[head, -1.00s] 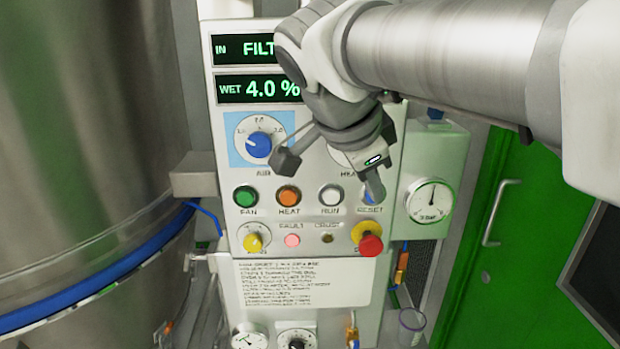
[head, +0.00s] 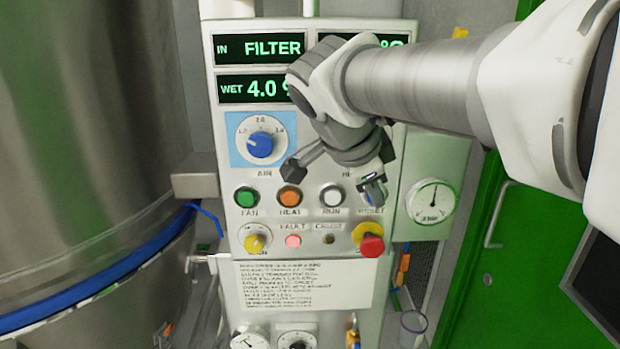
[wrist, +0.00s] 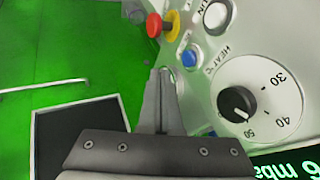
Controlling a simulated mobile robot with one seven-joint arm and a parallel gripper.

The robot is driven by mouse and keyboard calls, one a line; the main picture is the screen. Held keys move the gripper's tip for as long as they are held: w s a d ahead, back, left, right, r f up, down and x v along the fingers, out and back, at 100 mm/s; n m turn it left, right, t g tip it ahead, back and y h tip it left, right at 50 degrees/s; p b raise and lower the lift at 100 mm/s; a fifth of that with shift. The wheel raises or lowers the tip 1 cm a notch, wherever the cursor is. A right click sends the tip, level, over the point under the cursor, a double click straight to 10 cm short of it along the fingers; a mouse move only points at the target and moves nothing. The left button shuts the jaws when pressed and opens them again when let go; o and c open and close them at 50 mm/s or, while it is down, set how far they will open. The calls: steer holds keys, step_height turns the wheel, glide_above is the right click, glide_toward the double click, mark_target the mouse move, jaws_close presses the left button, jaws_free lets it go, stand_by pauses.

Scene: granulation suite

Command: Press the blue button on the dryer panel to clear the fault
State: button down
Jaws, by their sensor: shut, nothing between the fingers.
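The dryer panel (head: 308,185) is a pale upright box facing me, with displays, knobs and buttons. The blue button (wrist: 189,57) shows in the wrist view, just right of and slightly beyond the fingertips. In the head view my gripper mostly hides it, above the RESET label (head: 371,211). My gripper (wrist: 165,72) is shut and empty, with its tips close to the panel face. It also shows in the head view (head: 373,196) in front of the RESET position. I cannot tell whether the tips touch the panel. The FAULT lamp (head: 293,241) glows pinkish red.
A red stop knob (head: 372,245) on a yellow base sits just below the RESET label. The white RUN button (head: 332,195) is to the left. A pressure gauge (head: 430,201) is to the right. A large steel vessel (head: 90,140) fills the left. A green door (head: 515,235) stands right.

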steer(key=shift+w+d+f+p, duration=0.1)
steer(key=shift+w+d+f, duration=0.2)
steer(key=shift+w+f, duration=0.55)
steer(key=shift+w+d+f+p, duration=0.15)
steer(key=shift+w+d+f, duration=0.3)
steer(key=shift+w, duration=0.85)
steer(key=shift+w+d+f+p, duration=0.1)
steer(key=shift+w+d+f, duration=0.1)
steer(key=shift+w+f, duration=0.7)
steer(key=shift+w+r, duration=0.15)
steer(key=shift+r, duration=0.05)
